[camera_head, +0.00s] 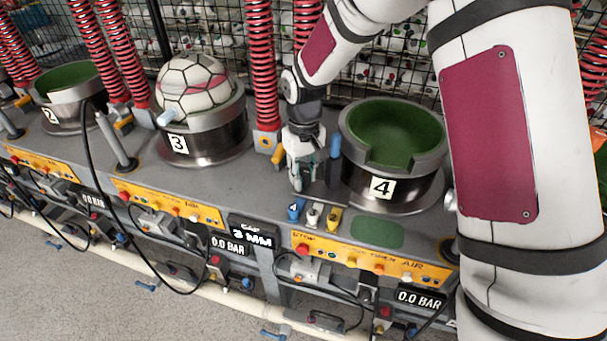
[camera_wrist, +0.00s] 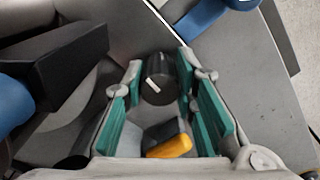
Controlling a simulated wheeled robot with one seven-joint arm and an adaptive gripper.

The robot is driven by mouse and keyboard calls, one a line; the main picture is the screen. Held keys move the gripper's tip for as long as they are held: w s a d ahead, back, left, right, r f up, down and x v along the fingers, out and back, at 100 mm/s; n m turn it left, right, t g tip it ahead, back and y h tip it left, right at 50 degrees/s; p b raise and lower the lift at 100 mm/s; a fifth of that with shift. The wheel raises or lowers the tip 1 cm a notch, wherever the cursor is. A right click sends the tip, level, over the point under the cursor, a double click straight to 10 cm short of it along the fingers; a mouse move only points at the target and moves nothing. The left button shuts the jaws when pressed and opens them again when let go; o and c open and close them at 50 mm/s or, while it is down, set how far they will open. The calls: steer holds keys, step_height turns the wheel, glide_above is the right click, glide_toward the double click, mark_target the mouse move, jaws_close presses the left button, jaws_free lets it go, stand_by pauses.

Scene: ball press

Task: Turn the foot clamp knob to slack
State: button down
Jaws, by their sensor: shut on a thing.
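A round black knob (camera_wrist: 159,72) with a white pointer mark on its face sits between my fingers in the wrist view. The mark lies toward the knob's lower left, slanted. My gripper (camera_wrist: 157,84) has green-padded fingers closed against the knob's two sides. In the head view my gripper (camera_head: 298,184) reaches down to the bench between stations 3 and 4, left of the open green-lined cup 4 (camera_head: 352,165). The knob is hidden there behind my fingers. No label for the knob is readable.
A panelled ball (camera_head: 197,84) sits in cup 3 (camera_head: 178,159). Red springs (camera_head: 261,75) stand behind my gripper. Small blue (camera_head: 296,211), white (camera_head: 314,214) and yellow (camera_head: 333,218) parts are just in front of it. An orange piece (camera_wrist: 170,147) lies close below the knob in the wrist view.

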mark_target(304, 171)
steer(key=shift+n, duration=0.6)
steer(key=c, duration=1.3)
jaws_free()
step_height(304, 171, up, 12)
